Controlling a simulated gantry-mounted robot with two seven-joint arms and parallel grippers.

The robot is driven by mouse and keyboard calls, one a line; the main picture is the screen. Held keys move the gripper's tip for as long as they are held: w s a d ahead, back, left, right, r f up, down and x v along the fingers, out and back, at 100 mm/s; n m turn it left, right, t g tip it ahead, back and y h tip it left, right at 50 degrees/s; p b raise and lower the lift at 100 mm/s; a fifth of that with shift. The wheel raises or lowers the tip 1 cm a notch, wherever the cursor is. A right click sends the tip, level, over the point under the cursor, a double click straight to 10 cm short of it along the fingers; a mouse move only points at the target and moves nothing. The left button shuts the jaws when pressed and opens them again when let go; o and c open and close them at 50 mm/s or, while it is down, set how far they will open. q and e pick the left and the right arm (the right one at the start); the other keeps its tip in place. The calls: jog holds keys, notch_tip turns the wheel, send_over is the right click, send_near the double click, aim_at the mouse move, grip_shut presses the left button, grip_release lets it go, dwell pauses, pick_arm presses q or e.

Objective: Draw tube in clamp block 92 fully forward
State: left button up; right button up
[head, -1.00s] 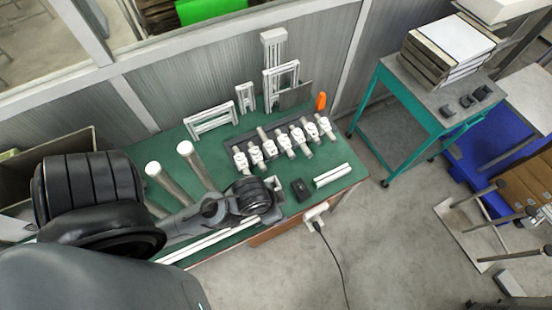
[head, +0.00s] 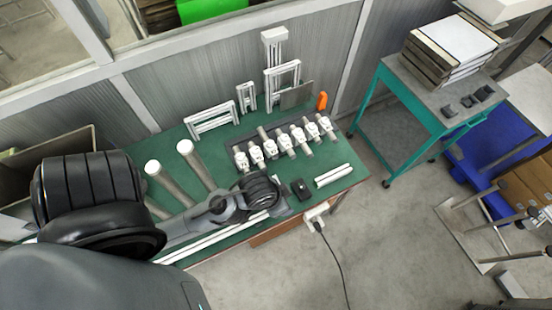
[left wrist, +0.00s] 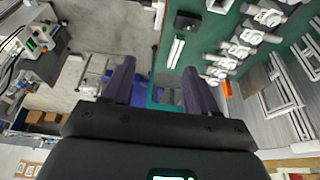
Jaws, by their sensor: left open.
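A row of several white clamp blocks (head: 285,143), each with a short grey tube through it, stands on the green table (head: 225,250). The blocks also show in the left wrist view (left wrist: 240,48). Their numbers are too small to read, so I cannot tell which is block 92. My left gripper (left wrist: 158,88) is open and empty, its two dark fingers apart. In the head view, my left wrist is above the table's front part, in front of the row, and the gripper touches no block. My right gripper is in neither view.
A black box (head: 301,189) and white bars (head: 333,175) lie in front of the row at the right. Two upright metal cylinders (head: 186,148) stand left of it. Aluminium frames (head: 212,119) and an orange object (head: 322,101) are behind. A teal cart (head: 440,120) stands to the right.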

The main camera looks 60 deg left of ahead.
pick_arm(q)
jog(key=w+a+f+n+t+y+b, duration=0.2)
jog(key=w+a+f+n+b, duration=0.35)
jog(key=w+a+f, duration=0.55)
jog(key=n+g+y+b, duration=0.65)
jog(key=n+b, duration=0.35)
jog(key=n, duration=0.3)
send_over(276, 157)
jog(key=d, duration=0.7)
notch_tip(276, 157, down, 18)
jog(key=shift+t+y, duration=0.25)
jog(key=shift+t, duration=0.2)
jog(key=b+x, duration=0.7)
jog(key=x, duration=0.1)
jog(key=shift+s+f, duration=0.15)
jog(key=shift+a+f+b, duration=0.35)
jog(key=shift+a+b, duration=0.25)
jog(key=shift+b, duration=0.05)
grip_shut()
